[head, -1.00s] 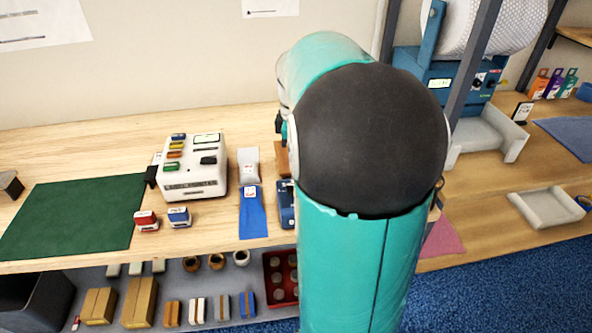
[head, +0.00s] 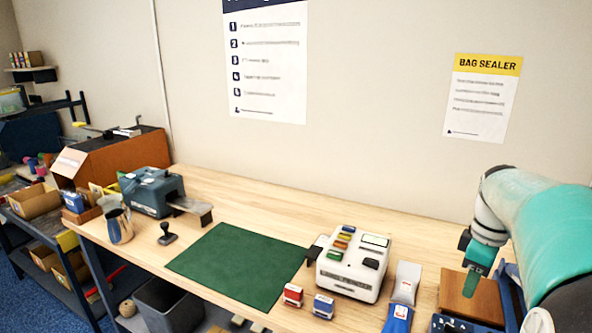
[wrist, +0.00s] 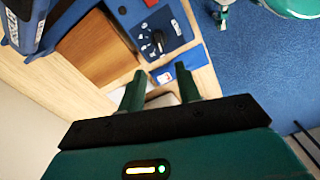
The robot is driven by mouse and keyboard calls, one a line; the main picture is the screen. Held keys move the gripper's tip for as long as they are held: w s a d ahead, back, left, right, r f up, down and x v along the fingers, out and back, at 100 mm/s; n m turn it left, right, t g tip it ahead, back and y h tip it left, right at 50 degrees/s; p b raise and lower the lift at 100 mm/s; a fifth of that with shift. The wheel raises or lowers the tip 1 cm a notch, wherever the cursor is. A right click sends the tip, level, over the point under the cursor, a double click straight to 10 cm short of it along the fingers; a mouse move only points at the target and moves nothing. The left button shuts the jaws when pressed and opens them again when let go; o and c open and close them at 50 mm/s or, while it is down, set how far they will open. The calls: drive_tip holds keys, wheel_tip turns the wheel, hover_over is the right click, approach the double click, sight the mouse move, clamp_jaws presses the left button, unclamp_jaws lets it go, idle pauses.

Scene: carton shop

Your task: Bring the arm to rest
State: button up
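My arm, teal and white, reaches in from the right edge of the head view. My gripper (head: 473,280) points down over the bench beside a brown wooden block (head: 470,299). In the wrist view the two green fingers of my gripper (wrist: 160,88) stand apart. A pale grey shape shows low between them, apparently the grey pouch on the bench below. I see nothing held.
The wooden bench (head: 225,197) carries a green mat (head: 240,263), a white device (head: 352,264), red (head: 292,294) and blue (head: 323,306) stamps, and a grey pouch (head: 407,282) by the gripper. A blue-grey machine (head: 152,191) stands at left. The mat is clear.

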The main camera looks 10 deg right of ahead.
drive_tip(key=s+a+m+t, duration=0.2)
drive_tip(key=s+a, duration=0.1)
drive_tip(key=a, duration=0.6)
drive_tip(key=s+a+m+t, duration=0.1)
drive_tip(key=s+a+m, duration=0.2)
drive_tip(key=a, duration=0.6)
drive_tip(key=s+a+m+t, duration=0.2)
drive_tip(key=s+a, duration=0.2)
drive_tip(key=a, duration=0.5)
drive_tip(key=shift+s+f+m+t, duration=0.25)
drive_tip(key=shift+f+m+t, duration=0.05)
drive_tip(key=shift+f, duration=0.15)
drive_tip(key=shift+d, duration=0.2)
